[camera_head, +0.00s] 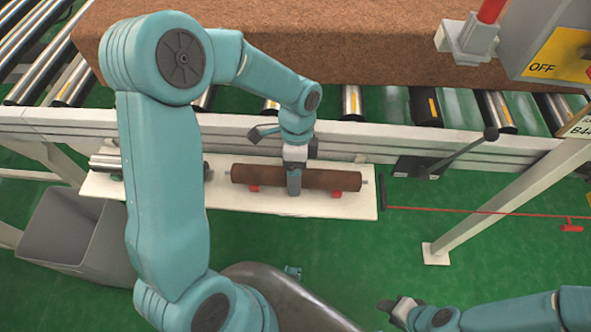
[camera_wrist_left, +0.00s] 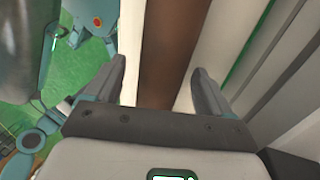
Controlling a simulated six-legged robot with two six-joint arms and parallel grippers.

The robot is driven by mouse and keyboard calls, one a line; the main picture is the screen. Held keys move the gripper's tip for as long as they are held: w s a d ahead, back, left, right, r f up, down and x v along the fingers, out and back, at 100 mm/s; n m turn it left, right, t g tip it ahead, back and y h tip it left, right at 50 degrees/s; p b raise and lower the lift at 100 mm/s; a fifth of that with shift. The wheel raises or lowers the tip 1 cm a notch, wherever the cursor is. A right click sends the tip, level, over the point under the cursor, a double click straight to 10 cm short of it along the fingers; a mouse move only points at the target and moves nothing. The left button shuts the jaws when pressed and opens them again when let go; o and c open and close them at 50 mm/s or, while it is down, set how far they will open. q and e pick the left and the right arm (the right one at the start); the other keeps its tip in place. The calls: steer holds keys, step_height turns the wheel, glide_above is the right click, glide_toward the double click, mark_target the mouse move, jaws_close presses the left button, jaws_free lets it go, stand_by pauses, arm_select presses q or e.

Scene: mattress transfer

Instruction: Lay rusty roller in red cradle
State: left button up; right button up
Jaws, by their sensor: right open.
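The rusty roller (camera_head: 325,180) lies level over the white shelf, directly above the red cradle (camera_head: 254,188), whose red supports show under its front edge. Whether it bears fully on both supports is hard to tell. My left gripper (camera_head: 294,188) is at the roller's middle, pointing down. In the left wrist view its fingers (camera_wrist_left: 160,85) are apart, one on each side of the brown roller (camera_wrist_left: 165,45), with gaps showing beside it. My right gripper (camera_head: 394,306) is open and empty at the bottom right, away from the shelf.
The white shelf (camera_head: 235,200) runs below the conveyor frame (camera_head: 380,140). A shiny metal roller (camera_head: 106,161) lies at its left end. A grey bin (camera_head: 75,235) stands at left. A brown mattress (camera_head: 350,45) rests on the conveyor. A lever (camera_head: 465,150) and red cord (camera_head: 470,210) are at right.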

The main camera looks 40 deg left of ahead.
arm_select(q)
step_height(320, 180, up, 20)
steer(key=p, duration=0.3)
steer(key=shift+p, duration=0.35)
stand_by(0.4)
